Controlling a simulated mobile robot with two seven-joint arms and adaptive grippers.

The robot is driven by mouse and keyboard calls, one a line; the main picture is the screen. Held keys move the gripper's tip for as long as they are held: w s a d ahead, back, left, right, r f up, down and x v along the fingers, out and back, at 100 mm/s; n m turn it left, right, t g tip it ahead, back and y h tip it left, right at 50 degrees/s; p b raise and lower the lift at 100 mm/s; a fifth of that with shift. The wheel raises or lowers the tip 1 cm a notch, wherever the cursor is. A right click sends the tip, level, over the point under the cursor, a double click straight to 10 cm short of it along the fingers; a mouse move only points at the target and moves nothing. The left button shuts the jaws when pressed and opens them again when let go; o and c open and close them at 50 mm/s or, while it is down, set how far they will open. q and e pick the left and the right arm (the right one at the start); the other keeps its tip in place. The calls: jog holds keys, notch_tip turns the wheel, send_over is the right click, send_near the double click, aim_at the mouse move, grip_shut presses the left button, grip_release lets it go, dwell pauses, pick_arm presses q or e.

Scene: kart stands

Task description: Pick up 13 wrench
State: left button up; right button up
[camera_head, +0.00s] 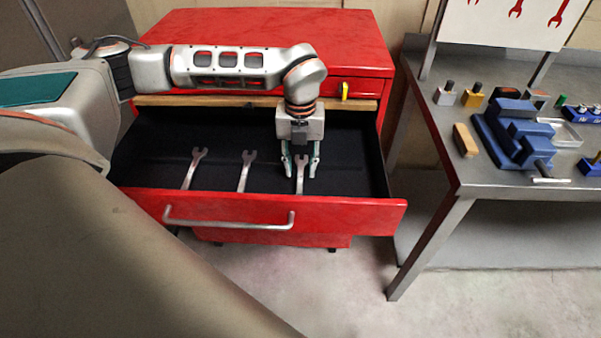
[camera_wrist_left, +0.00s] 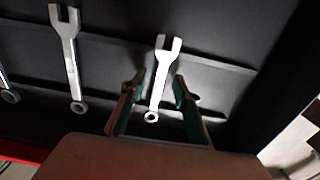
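Three wrenches lie in the open red drawer: a left one (camera_head: 194,168), a middle one (camera_head: 246,171) and a right one (camera_head: 300,174). No size marks can be read, so I cannot tell which is the 13 wrench. My left gripper (camera_head: 300,172) points down into the drawer with its fingers open on either side of the right wrench. In the left wrist view, that wrench (camera_wrist_left: 160,80) lies between the spread fingers (camera_wrist_left: 158,100), with a gap on both sides. The middle wrench (camera_wrist_left: 69,60) lies to its left. My right gripper is not in view.
The red drawer front with its handle (camera_head: 229,222) stands nearest, below the red cabinet top (camera_head: 270,38). A metal workbench (camera_head: 470,178) to the right holds a blue vise (camera_head: 515,132) and small parts. Dark drawer floor is bare right of the gripper.

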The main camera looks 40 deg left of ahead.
pick_arm(q)
jog(key=shift+f, duration=0.25)
dwell(0.5)
grip_shut()
